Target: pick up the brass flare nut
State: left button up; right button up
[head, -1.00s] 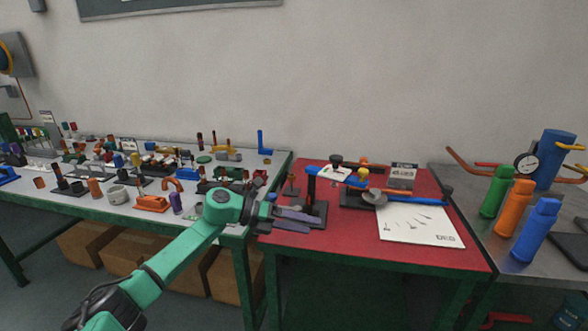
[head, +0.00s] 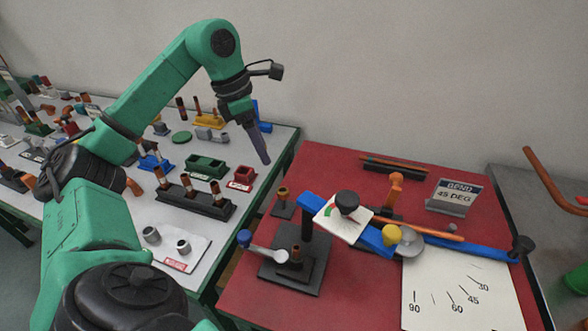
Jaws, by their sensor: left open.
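A small brass-coloured piece (head: 283,192) sits on top of a short post with a dark square base, at the back left of the red table. It looks like the brass flare nut, but it is too small to be sure. My left gripper (head: 265,157) hangs fingers down above the back right of the grey table, up and to the left of the brass piece and apart from it. It is open with nothing seen between its fingers; they overlap from this side. My right gripper is out of view.
A bending tool with a blue arm (head: 372,242) and a copper tube (head: 435,231) fills the middle of the red table (head: 318,165). A dark stand (head: 292,272) is in front.

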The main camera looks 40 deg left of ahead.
pick_arm(q)
jog(key=b, duration=0.2)
send_near(284, 192)
jog(key=s+f, duration=0.1)
jog(key=x, duration=0.3)
jog(key=w+p+x, duration=0.1)
jog(key=x, duration=0.3)
jog(key=shift+r, duration=0.15)
jog(key=shift+c, duration=0.6)
jog(key=c, duration=0.8)
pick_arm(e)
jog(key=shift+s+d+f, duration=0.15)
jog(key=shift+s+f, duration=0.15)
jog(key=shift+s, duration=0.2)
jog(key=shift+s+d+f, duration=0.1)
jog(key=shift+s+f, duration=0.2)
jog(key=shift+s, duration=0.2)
